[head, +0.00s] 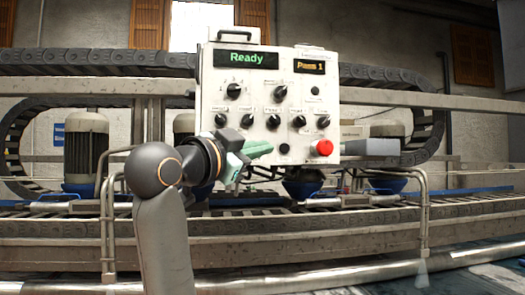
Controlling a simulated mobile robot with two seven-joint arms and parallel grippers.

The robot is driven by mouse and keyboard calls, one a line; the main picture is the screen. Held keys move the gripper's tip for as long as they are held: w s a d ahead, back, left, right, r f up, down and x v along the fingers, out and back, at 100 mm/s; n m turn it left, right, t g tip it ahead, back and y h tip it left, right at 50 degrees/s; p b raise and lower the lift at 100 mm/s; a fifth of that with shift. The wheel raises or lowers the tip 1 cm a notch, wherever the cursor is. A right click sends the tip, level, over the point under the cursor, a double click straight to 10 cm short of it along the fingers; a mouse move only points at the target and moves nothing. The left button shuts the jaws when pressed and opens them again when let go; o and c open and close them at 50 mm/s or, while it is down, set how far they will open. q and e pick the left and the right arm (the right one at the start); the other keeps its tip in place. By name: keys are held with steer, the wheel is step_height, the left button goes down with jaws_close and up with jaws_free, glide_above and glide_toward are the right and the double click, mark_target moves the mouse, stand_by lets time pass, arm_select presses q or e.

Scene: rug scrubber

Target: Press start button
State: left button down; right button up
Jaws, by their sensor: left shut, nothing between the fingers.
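The white control panel (215,95) stands upright ahead of me. Its display (245,58) reads "Ready" in green, and a smaller display (309,67) shows amber text. Several black knobs sit on its face. A red button (324,147) is at the lower right, and a small black round control (284,148) is left of it. No start button can be made out; my left gripper hides part of the panel's lower left. My left gripper (266,149) is shut and empty in front of that area, pointing right. Whether it touches the panel cannot be told. My right gripper is out of view.
Behind the panel runs a machine frame with black cable chains (95,60) and a grey motor (86,145) at the left. Metal tube rails (423,215) stand low in front. A grey cylindrical part (372,147) sticks out right of the panel.

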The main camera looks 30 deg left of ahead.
arm_select(q)
steer(key=shift+a, duration=0.1)
steer(key=w+a+p, duration=0.3)
steer(key=w+a, duration=0.2)
steer(key=w, duration=0.2)
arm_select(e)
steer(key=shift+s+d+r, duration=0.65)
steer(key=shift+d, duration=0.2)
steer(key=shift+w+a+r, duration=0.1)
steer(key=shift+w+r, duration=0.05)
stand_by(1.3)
arm_select(q)
steer(key=shift+a, duration=0.1)
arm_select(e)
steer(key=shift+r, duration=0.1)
arm_select(q)
steer(key=shift+w+a+p, duration=0.25)
steer(key=shift+w+p, duration=0.1)
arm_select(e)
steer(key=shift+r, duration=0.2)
